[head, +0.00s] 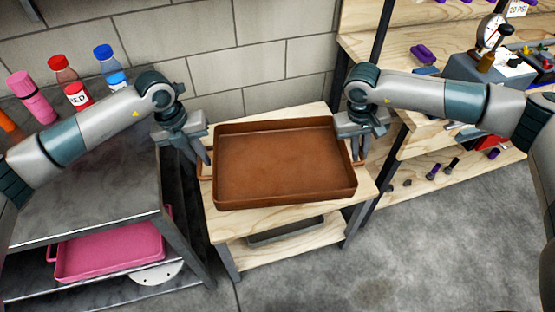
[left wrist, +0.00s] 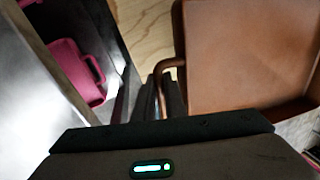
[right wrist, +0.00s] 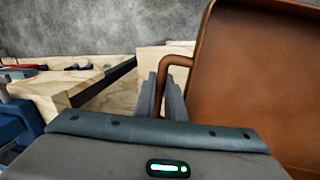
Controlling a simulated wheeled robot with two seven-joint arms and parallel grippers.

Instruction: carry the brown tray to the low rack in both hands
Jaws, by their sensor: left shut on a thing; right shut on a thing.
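The brown tray (head: 285,165) is over the light wooden top of the low rack (head: 225,222), between my two grippers. It looks level and empty. I cannot tell whether it touches the wood. My left gripper (head: 204,160) is shut on the tray's left handle, which shows between the fingers in the left wrist view (left wrist: 168,80). My right gripper (head: 358,155) is shut on the right handle, seen in the right wrist view (right wrist: 165,80). The tray also fills the right side of the left wrist view (left wrist: 240,60) and of the right wrist view (right wrist: 260,70).
A dark metal table (head: 90,190) stands at the left with several bottles on top and a pink tray (head: 110,252) on its lower shelf. A wooden shelf unit (head: 440,170) with tools stands at the right. A block wall (head: 225,60) is behind. The front right floor is clear.

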